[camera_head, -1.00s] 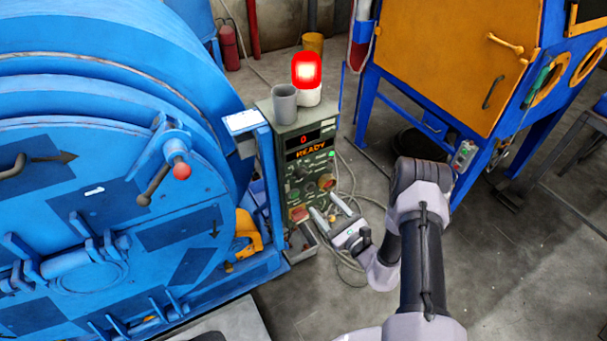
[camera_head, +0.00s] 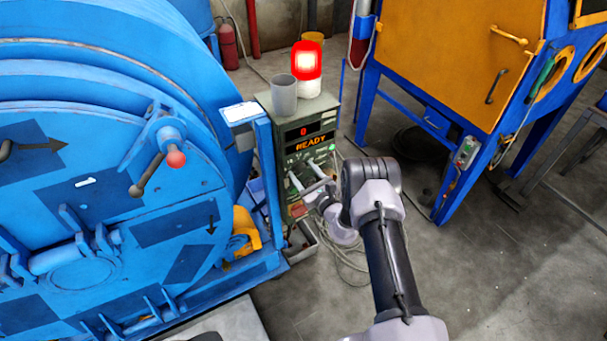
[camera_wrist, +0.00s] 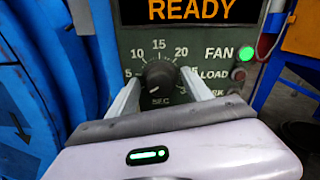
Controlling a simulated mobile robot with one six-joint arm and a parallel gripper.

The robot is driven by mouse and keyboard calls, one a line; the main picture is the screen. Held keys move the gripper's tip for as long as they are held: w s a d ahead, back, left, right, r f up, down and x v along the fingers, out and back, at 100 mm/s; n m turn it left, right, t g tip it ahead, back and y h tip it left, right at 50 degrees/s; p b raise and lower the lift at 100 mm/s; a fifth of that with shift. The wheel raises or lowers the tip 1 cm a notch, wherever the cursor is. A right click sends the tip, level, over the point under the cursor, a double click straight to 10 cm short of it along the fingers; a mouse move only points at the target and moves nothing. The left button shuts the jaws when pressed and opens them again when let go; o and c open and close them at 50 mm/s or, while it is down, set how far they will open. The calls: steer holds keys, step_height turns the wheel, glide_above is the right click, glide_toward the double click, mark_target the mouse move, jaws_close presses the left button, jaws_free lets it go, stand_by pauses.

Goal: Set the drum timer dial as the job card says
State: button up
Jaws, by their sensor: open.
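The timer dial (camera_wrist: 160,76) is a dark round knob on the green control box (camera_head: 293,152). In the wrist view its scale reads 5, 10, 15, 20, with SEC below; a higher mark is partly hidden. I cannot read its pointer surely. My gripper (camera_head: 304,173) is open at the panel; in the wrist view its fingers (camera_wrist: 160,86) lie either side of the dial, and I cannot tell whether they touch it. The display (camera_head: 310,140) shows a red 0 and orange READY. A white card (camera_head: 240,112), perhaps the job card, lies beside the box, its writing unreadable.
A lit red beacon (camera_head: 307,62) and a grey cup (camera_head: 284,94) stand on the box. The FAN lamp (camera_wrist: 246,53) is green, above the LOAD label. The blue drum (camera_head: 90,150) is close left; a blue-legged orange cabinet (camera_head: 450,55) stands right. Cables lie below.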

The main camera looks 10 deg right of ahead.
jaws_close()
steer(key=shift+m, duration=0.3)
steer(key=m+b, duration=0.2)
steer(key=m, duration=0.3)
steer(key=m+b, duration=0.1)
steer(key=m, duration=1.1)
steer(key=shift+m, duration=0.3)
steer(key=m, duration=0.5)
steer(key=shift+f, duration=0.1)
steer(key=shift+m, duration=0.4)
